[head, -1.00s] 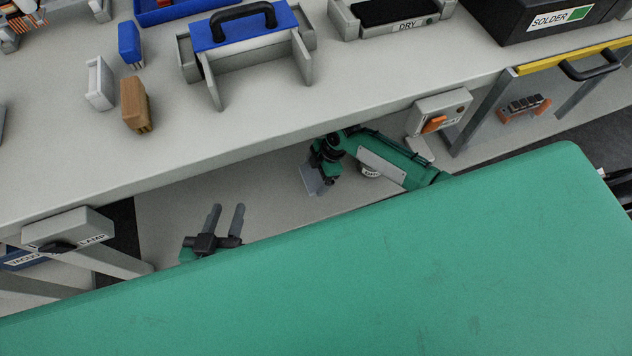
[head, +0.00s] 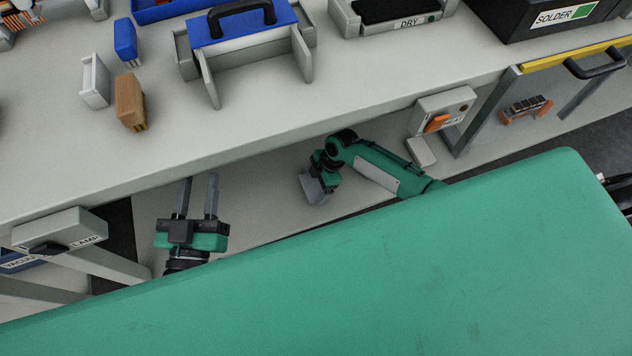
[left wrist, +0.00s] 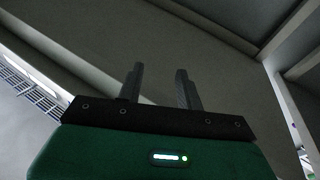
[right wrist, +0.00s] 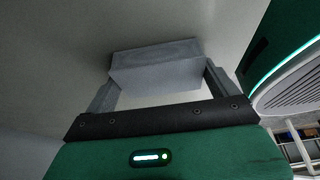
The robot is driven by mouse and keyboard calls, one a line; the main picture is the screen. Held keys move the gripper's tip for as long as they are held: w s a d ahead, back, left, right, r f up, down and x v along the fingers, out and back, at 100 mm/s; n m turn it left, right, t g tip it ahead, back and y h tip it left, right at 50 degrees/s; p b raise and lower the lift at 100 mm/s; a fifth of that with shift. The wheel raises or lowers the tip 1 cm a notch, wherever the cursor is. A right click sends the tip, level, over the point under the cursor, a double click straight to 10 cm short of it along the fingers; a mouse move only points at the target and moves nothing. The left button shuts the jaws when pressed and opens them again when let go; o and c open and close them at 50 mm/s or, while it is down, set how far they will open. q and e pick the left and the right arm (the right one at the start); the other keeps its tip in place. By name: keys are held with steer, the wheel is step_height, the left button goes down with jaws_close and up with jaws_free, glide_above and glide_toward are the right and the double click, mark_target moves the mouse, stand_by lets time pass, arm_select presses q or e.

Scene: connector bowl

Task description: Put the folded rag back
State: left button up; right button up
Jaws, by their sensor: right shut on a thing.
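The folded rag (right wrist: 155,65) looks like a flat grey block in the right wrist view. My right gripper (right wrist: 160,85) is shut on it, with one finger at each side. In the head view the rag (head: 313,188) hangs at the end of my right gripper (head: 318,178), below the bench's front edge. My left gripper (head: 197,190) is apart from it to the left, also below the front edge. Its two fingers stand apart with nothing between them, as the left wrist view also shows (left wrist: 160,85). The rag's far side is hidden.
On the bench (head: 240,120) stand blue (head: 125,40), white (head: 95,82) and brown (head: 130,102) connectors, a blue-topped grey holder (head: 245,28), a DRY tray (head: 395,28) and a SOLDER box (head: 550,15). A LAMP box (head: 60,230) and a switch box (head: 443,110) sit along the front edge.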

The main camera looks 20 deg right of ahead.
arm_select(q)
steer(key=shift+r, duration=0.15)
arm_select(e)
steer(key=o, duration=0.7)
